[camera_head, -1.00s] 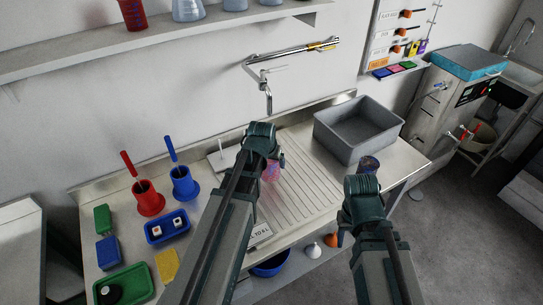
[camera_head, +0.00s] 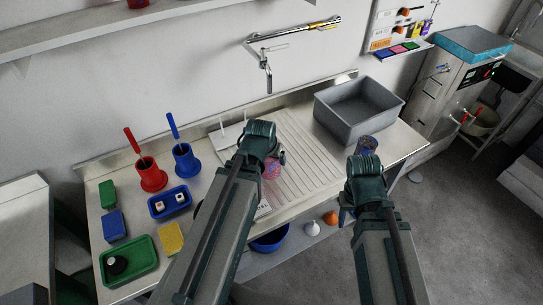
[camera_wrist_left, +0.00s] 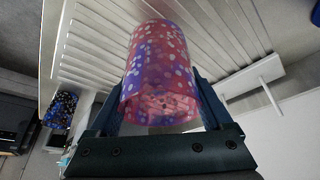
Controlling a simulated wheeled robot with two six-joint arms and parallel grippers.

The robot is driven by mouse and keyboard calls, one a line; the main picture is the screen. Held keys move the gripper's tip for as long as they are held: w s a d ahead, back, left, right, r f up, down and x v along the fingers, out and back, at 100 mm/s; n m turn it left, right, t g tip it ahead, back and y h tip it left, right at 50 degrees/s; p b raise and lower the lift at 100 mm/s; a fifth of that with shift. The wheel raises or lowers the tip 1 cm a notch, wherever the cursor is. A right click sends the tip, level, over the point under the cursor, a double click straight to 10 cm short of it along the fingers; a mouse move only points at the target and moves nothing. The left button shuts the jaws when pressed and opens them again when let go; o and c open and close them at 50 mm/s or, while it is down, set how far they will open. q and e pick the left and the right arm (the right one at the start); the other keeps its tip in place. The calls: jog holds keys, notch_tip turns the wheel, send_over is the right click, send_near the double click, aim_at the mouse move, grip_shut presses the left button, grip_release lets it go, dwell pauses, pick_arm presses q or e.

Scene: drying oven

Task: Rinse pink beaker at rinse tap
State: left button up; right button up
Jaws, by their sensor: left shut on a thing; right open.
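The pink beaker (camera_head: 271,170) is speckled with white and purple dots. My left gripper (camera_head: 266,158) is shut on it over the ribbed draining area, and its arm partly hides it. The left wrist view shows the beaker (camera_wrist_left: 158,70) between the two fingers, its near rim toward the camera. I cannot tell the gap to the counter. The rinse tap (camera_head: 267,66) is on the wall behind, its spout pointing down, beyond and above my left gripper. No water is visible. My right gripper (camera_head: 364,162) is open near the counter's front right edge.
A dark blue speckled cup (camera_head: 367,144) stands by my right gripper. A grey basin (camera_head: 340,118) sits at the back right. Red (camera_head: 150,174) and blue (camera_head: 184,160) holders and a blue tray (camera_head: 158,211) stand left. The ribbed area between holders and basin is mostly clear.

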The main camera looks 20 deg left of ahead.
pick_arm(q)
jog(key=shift+r, duration=0.1)
notch_tip(320, 180, up, 4)
jog(key=p, duration=0.4)
